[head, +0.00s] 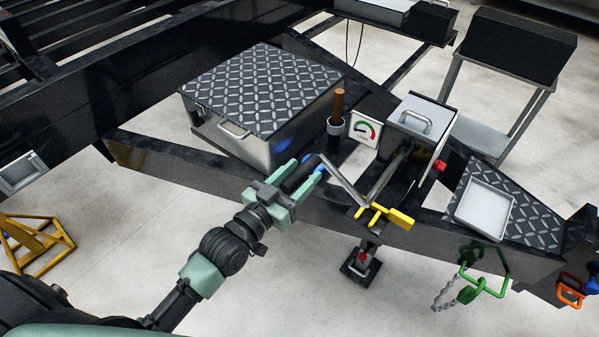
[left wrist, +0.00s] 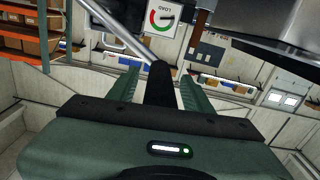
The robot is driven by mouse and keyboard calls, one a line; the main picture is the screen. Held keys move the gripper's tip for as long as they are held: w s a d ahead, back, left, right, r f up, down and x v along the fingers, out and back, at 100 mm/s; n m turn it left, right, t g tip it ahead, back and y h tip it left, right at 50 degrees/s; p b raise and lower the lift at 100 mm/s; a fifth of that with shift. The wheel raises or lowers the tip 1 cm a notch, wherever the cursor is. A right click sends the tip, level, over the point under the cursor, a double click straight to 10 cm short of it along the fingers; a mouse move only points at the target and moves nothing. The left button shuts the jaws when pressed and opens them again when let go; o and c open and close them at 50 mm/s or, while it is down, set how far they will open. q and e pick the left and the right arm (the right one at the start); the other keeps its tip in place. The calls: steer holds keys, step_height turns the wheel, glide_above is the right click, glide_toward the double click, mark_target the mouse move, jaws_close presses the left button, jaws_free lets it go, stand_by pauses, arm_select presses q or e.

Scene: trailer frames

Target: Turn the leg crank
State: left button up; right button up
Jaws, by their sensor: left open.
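The leg crank (head: 345,183) is a bent silver rod with a black handle grip (head: 299,174), beside the trailer's leg (head: 362,262). My left gripper (head: 312,167) is open, with its green fingers on either side of the black grip. In the left wrist view the black grip (left wrist: 159,84) stands between the two fingers (left wrist: 158,88), and the silver crank rod (left wrist: 115,30) runs up to the left. I cannot tell whether the fingers touch the grip. My right gripper is not in view.
A load gauge (head: 365,129) and a brown-handled lever (head: 338,105) stand behind the crank. A yellow part (head: 375,214) lies below it. A diamond-plate box (head: 262,85) sits behind my gripper. A green shackle-like piece (head: 484,270) hangs at the right.

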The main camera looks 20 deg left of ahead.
arm_select(q)
steer(key=shift+c, duration=0.2)
jaws_close()
stand_by(1.2)
